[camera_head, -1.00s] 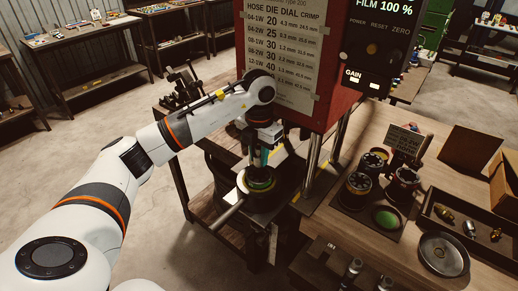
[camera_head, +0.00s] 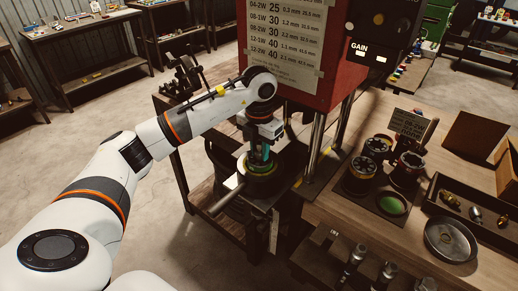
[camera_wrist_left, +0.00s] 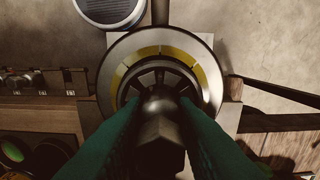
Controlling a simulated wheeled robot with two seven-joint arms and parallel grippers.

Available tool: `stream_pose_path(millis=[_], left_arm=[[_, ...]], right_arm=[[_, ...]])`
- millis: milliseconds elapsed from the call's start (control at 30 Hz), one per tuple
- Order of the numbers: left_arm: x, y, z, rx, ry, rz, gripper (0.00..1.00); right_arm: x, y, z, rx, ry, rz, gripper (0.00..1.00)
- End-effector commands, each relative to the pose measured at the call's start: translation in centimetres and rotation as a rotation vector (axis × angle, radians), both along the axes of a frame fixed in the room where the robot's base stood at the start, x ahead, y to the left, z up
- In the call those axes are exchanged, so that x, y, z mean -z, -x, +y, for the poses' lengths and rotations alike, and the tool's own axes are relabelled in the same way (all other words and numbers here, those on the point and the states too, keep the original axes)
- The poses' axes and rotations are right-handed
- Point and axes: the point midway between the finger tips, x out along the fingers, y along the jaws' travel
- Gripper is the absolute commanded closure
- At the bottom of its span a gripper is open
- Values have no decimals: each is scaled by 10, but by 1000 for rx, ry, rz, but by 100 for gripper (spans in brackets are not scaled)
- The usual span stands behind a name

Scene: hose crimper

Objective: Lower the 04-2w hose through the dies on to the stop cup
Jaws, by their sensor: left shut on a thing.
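My left gripper (camera_head: 262,155) is over the crimper's die ring (camera_head: 262,170), its fingers pointing down at the ring's middle. In the left wrist view the green fingers (camera_wrist_left: 158,118) are shut on the dark fitting end of the hose (camera_wrist_left: 160,135). The fitting lies in line with the dies (camera_wrist_left: 133,83), a ring of dark segments inside a yellow band. How deep the hose sits in the dies is hidden by the fitting and fingers. The stop cup is not visible. My right gripper is not in view.
The red crimper head (camera_head: 310,60) and its steel posts (camera_head: 317,140) stand close right of my arm. A handle (camera_head: 227,198) sticks out at the front left. Die sets (camera_head: 362,172) and a metal dish (camera_head: 449,238) are on the wooden bench at right.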

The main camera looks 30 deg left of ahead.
Motion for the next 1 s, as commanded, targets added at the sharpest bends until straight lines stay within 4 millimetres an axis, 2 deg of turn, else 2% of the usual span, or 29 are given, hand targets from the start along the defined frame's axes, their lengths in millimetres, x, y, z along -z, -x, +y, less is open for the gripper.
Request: stream_pose_path(millis=[33, 67, 100, 167, 200, 267, 367, 467, 633, 800, 1000], left_arm=[[19, 6, -4, 7, 0, 35, 100], [19, 6, -4, 7, 0, 35, 72], [18, 6, -4, 7, 0, 35, 65], [19, 6, -5, 7, 1, 35, 57], [19, 6, -5, 7, 1, 36, 56], [18, 6, -5, 7, 1, 35, 50], [12, 6, -3, 5, -2, 33, 50], [-2, 6, -2, 3, -3, 26, 50], [-44, 7, -2, 1, -3, 9, 50], [-88, 9, -1, -2, -4, -3, 50], [-116, 11, -1, -2, -1, -8, 50]], right_arm=[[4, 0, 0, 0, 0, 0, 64], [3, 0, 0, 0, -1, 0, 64], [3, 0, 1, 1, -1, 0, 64], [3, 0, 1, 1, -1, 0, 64], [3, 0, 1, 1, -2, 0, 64], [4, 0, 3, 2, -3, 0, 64], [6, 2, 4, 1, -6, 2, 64], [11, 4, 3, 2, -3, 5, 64], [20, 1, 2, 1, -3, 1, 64], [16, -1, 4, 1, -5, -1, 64], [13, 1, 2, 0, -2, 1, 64]])
